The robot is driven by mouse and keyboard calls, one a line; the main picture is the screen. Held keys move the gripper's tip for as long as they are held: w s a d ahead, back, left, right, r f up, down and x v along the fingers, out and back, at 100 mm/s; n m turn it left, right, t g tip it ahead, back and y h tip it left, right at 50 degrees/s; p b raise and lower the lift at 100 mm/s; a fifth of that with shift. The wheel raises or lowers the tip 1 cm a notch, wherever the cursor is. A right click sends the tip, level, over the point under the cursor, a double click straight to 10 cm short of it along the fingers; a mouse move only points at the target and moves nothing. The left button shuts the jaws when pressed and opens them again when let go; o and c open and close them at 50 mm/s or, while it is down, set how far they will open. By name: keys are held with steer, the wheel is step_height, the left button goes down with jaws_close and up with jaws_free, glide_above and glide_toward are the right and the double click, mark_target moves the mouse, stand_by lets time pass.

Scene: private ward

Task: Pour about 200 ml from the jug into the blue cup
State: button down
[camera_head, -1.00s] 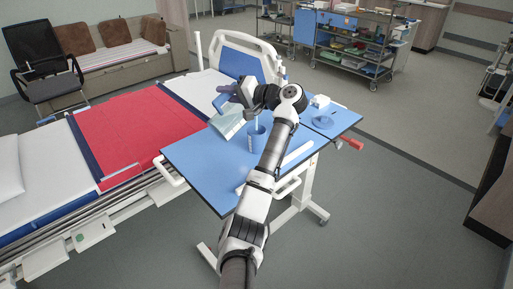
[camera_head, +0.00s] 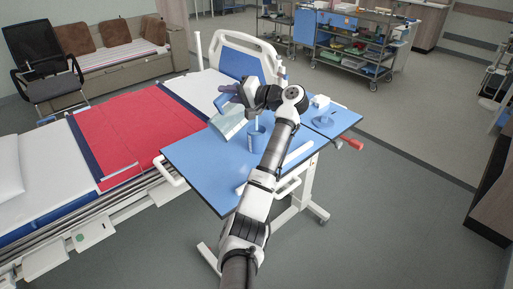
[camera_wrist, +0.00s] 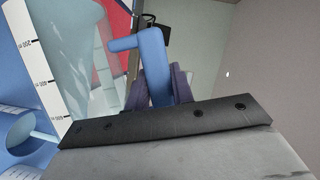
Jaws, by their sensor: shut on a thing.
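The clear jug (camera_head: 229,124), with a blue handle, is tilted above the blue overbed table (camera_head: 205,165). In the wrist view the jug (camera_wrist: 85,75) fills the left side, with its measuring scale showing. My gripper (camera_head: 233,92) is shut on the blue handle (camera_wrist: 152,62), its dark fingers around it. The blue cup (camera_head: 256,141) stands on the table just right of the jug, below my wrist. A pale thin upright shape shows above the cup; I cannot tell if it is liquid or a solid thing. The level inside the cup is hidden.
A blue round item (camera_head: 323,121) and a small white item (camera_head: 320,101) are at the table's right end. A white strip (camera_head: 297,153) lies near the front edge. The bed (camera_head: 120,130) with a red cover is at the left. A loaded trolley (camera_head: 355,45) stands behind.

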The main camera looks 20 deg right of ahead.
stand_by(0.4)
steer(key=shift+s+a+n+h+b, duration=0.25)
steer(key=shift+a+n+b, duration=0.25)
steer(key=shift+a+b, duration=0.1)
steer(key=shift+s+a+n+h+b, duration=0.2)
steer(key=shift+a+n+h+b, duration=0.05)
steer(key=shift+a+n+b, duration=0.3)
steer(key=shift+a+r+n, duration=0.15)
steer(key=shift+n, duration=0.1)
steer(key=shift+r, duration=0.1)
